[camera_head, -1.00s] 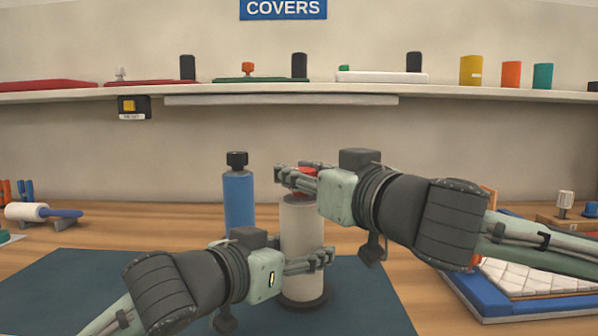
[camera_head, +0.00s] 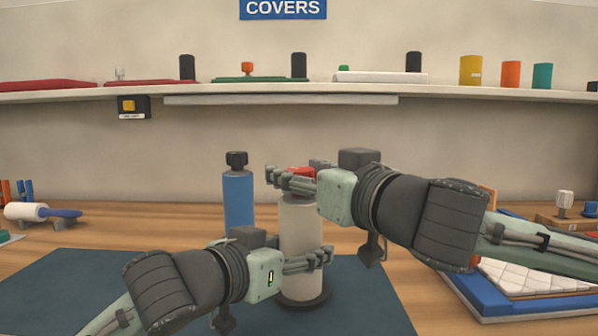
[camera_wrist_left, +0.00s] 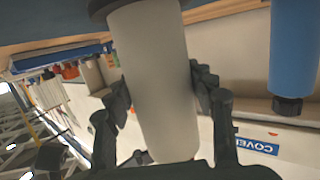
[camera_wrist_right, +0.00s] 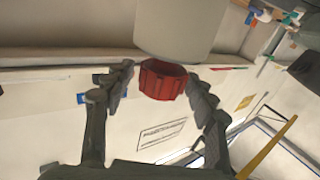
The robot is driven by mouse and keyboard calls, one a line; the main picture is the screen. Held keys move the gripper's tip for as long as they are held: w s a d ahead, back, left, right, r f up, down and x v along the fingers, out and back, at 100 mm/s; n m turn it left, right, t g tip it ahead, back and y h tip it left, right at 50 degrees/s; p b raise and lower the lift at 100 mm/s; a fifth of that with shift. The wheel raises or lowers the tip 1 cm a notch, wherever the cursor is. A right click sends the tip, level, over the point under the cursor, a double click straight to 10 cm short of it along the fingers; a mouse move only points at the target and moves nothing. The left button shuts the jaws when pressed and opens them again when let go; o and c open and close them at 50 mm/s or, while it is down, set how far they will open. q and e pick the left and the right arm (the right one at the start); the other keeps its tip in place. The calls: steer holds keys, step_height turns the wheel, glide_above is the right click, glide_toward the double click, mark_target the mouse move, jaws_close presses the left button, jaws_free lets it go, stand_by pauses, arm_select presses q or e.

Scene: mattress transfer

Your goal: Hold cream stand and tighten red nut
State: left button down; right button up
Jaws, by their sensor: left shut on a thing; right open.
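The cream stand (camera_head: 300,225) is upright on the dark mat, its dark base at the bottom. It also fills the middle of the left wrist view (camera_wrist_left: 152,70). My left gripper (camera_head: 308,260) is shut around the stand's lower body, a finger on each side (camera_wrist_left: 162,92). The red nut (camera_head: 301,172) sits on the stand's top, partly hidden by my right gripper. It shows clearly in the right wrist view (camera_wrist_right: 162,80). My right gripper (camera_head: 291,178) is open at the nut's height, its fingers (camera_wrist_right: 158,88) on either side with gaps between them and the nut.
A blue bottle (camera_head: 238,200) with a black cap stands behind left of the stand. A blue tray (camera_head: 470,295) with a white quilted piece (camera_head: 530,277) lies at the right. A white roller (camera_head: 27,211) rests at far left. A shelf (camera_head: 130,93) runs along the wall.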

mark_target(308, 175)
arm_select(q)
steer(key=shift+r, duration=0.2)
arm_select(e)
steer(key=v, duration=0.7)
steer(key=shift+s+d, duration=0.15)
steer(key=shift+s, duration=0.05)
arm_select(q)
steer(key=c, duration=0.7)
jaws_free()
steer(key=shift+o, duration=1.1)
steer(key=shift+f, duration=0.1)
